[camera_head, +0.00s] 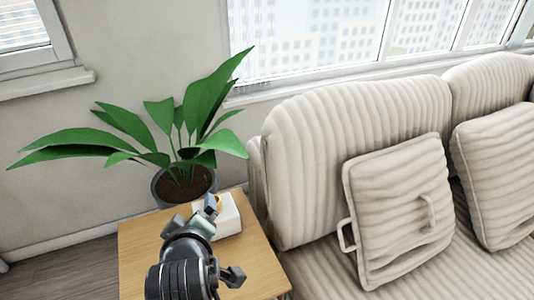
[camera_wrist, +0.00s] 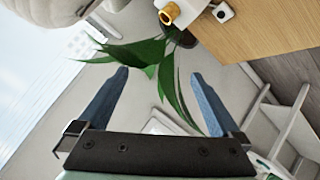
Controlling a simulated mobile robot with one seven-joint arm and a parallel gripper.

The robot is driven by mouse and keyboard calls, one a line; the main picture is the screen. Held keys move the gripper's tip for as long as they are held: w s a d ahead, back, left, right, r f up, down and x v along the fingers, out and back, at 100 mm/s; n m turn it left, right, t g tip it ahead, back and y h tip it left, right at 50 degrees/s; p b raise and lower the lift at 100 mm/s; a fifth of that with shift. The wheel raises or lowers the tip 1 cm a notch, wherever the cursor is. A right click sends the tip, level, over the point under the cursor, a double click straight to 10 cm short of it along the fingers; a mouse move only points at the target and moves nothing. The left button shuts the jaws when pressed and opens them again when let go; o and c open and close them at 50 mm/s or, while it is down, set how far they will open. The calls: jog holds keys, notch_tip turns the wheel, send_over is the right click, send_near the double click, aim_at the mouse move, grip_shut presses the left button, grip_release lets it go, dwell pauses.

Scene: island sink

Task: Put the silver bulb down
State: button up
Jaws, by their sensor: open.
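My gripper (camera_wrist: 159,74) is open, with its two blue-grey fingers wide apart and nothing held between them. In the head view my gripper (camera_head: 192,222) is over the wooden side table (camera_head: 140,243), partly hidden by my own wrist. A white block-like thing (camera_head: 229,216) is on the table beside my gripper. A gold cylindrical piece (camera_wrist: 169,14) shows against a white thing at the top of the wrist view. I cannot make out a silver bulb with certainty in either view.
A potted plant (camera_head: 185,186) stands at the table's back, its leaves spreading wide; leaves (camera_wrist: 140,52) show beyond my fingers. A beige sofa (camera_head: 350,150) with cushions is close on the right. The table's front left looks bare.

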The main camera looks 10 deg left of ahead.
jog(key=w+d+r+m+t, duration=0.1)
jog(key=d+r+m+t, duration=0.3)
jog(key=r, duration=0.9)
jog(key=w+d+r+m+t, duration=0.2)
jog(key=d+r+t, duration=0.35)
jog(key=r, duration=0.75)
jog(key=s+d+r+m+t+h, duration=0.2)
jog(key=s+r, duration=0.4)
jog(key=r, duration=0.4)
jog(key=s+d+r+m+t+h, duration=0.2)
jog(key=s+d+r+m+t, duration=0.2)
jog(key=r, duration=0.6)
jog(key=s+d+t, duration=0.1)
jog(key=s+d, duration=0.1)
jog(key=d, duration=0.1)
jog(key=shift+s+d, duration=0.2)
jog(key=shift+s, duration=0.05)
